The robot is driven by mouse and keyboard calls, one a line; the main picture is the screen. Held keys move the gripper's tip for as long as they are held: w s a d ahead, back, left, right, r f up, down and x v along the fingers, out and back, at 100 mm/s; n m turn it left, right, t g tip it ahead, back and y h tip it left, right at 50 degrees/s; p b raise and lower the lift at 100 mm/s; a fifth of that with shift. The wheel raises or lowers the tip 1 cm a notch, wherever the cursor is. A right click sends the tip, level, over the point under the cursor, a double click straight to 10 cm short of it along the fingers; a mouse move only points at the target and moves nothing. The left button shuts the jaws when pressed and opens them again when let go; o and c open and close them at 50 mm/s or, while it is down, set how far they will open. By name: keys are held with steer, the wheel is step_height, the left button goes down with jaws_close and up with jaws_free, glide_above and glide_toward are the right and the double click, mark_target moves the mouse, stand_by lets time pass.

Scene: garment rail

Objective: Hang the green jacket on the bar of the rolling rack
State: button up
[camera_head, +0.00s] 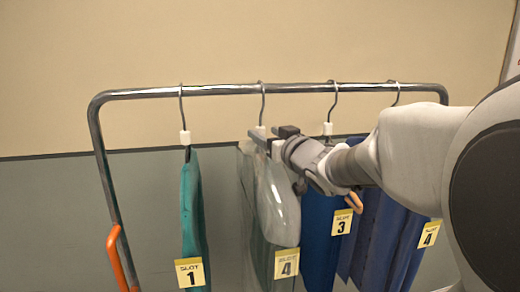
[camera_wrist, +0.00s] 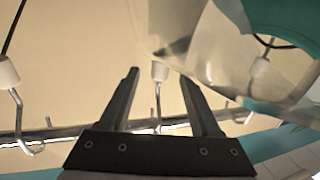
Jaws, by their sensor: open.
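A green-teal garment (camera_head: 192,215) hangs at the left of the rack's bar (camera_head: 220,89), its hook over the bar and a tag reading SLOT 1 on it. To its right a clear-covered, greyish-green garment (camera_head: 277,205) hangs from the second hook; its tag seems to read 4. Which one is the green jacket I cannot tell for sure. My gripper (camera_head: 273,136) is at the top of the covered garment. In the wrist view my gripper (camera_wrist: 160,85) is open, with the white hanger neck (camera_wrist: 160,72) between its fingers; contact is not visible. Part of that garment is hidden.
Blue garments (camera_head: 322,235) with tags 3 and 4 hang close to the right, partly behind my arm. A teal garment (camera_wrist: 285,22) and clear plastic (camera_wrist: 205,45) are near my right finger in the wrist view. Free bar shows between the first and second hooks.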

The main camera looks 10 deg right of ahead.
steer(key=s+d+f+m+g+h, duration=0.1)
steer(key=s+d+h, duration=0.15)
steer(key=s, duration=0.55)
steer(key=s+d+f+m+h, duration=0.1)
steer(key=s+d+m+h, duration=0.1)
steer(key=s+d, duration=0.35)
steer(key=s+a+f+g, duration=0.4)
steer(key=s+f, duration=0.3)
steer(key=s, duration=0.2)
steer(key=s+a+f+g, duration=0.5)
steer(key=s+f+g, duration=0.1)
steer(key=s, duration=0.4)
steer(key=shift+f+g, duration=0.4)
steer(key=shift+f, duration=0.15)
